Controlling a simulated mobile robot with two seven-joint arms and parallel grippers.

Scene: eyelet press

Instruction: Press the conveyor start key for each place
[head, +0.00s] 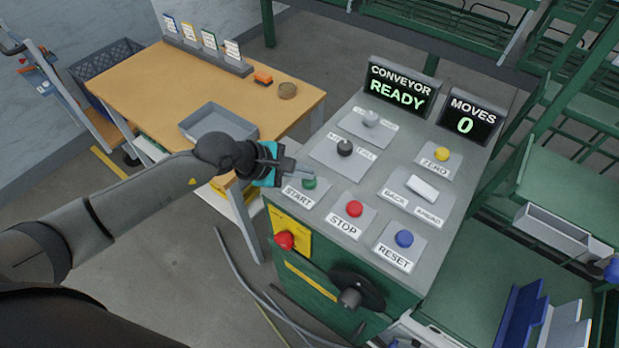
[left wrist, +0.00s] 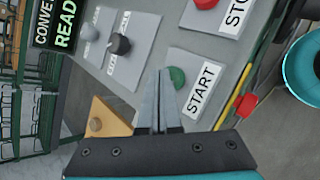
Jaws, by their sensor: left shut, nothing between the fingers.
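The green START key (head: 309,183) sits on a light plate at the near left of the grey console (head: 405,155). It also shows in the left wrist view (left wrist: 177,77), just right of the fingertips. My left gripper (head: 291,173) is shut and empty, with its fingers close to the START key. I cannot tell whether they touch it. The conveyor display (head: 400,89) reads READY and the moves display (head: 471,117) reads 0. My right gripper is not in view.
A red STOP key (head: 354,208), blue RESET key (head: 404,238), yellow ZERO key (head: 442,154), white rocker (head: 423,190) and black knob (head: 345,147) share the console. A red button (head: 284,240) is on its front. A wooden table (head: 150,85) with a grey tray (head: 214,112) stands left.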

